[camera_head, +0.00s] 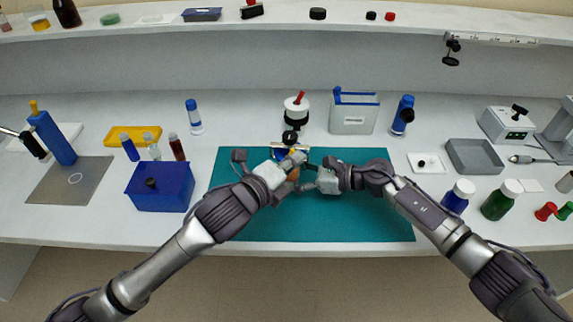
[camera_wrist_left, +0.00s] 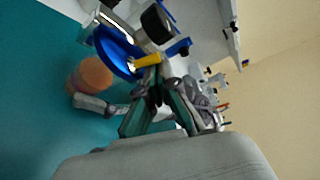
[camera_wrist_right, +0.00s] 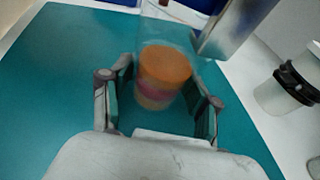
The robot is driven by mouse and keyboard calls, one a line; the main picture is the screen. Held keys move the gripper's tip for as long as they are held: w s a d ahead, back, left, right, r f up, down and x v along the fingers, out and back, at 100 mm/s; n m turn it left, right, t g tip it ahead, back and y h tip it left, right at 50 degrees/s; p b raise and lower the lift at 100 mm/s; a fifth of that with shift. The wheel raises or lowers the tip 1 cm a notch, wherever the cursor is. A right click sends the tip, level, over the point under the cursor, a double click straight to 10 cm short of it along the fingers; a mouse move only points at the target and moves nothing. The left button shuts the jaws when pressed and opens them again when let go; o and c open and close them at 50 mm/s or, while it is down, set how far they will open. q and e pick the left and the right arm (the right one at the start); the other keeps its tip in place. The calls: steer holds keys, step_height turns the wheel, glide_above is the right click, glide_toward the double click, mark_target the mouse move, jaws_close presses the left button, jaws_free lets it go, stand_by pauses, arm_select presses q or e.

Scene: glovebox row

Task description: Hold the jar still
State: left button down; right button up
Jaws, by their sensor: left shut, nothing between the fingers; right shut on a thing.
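The jar (camera_wrist_right: 163,72) is clear, with orange and pink layers inside, and stands on the teal mat (camera_head: 330,225). My right gripper (camera_wrist_right: 160,100) has its fingers on both sides of the jar and is shut on it. In the head view the jar (camera_head: 293,174) is mostly hidden by the grippers. It also shows in the left wrist view (camera_wrist_left: 92,75). My left gripper (camera_wrist_left: 155,97) is shut and empty, close to a small yellow piece (camera_wrist_left: 148,60) on a blue round part (camera_wrist_left: 117,52) beside the jar's upper part.
A metal bar (camera_wrist_right: 232,25) reaches close above the jar. A black and white container with a red top (camera_head: 296,108) stands behind the mat. A blue box (camera_head: 160,187) is left of the mat, bottles (camera_head: 497,203) right. The mat's front is clear.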

arm_select(q)
steer(key=shift+a+n+h, duration=0.15)
steer(key=shift+n+h, duration=0.25)
steer(key=shift+n, duration=0.3)
stand_by(0.5)
steer(key=shift+w+a+r+n+t, duration=0.1)
steer(key=shift+a+r+n+t, duration=0.2)
steer(key=shift+n+t, duration=0.2)
steer(key=shift+a, duration=0.15)
steer(key=s+a+f, duration=0.2)
steer(key=s+a, duration=0.3)
steer(key=s, duration=0.3)
steer(key=shift+a, duration=0.35)
arm_select(e)
steer(key=o, duration=0.9)
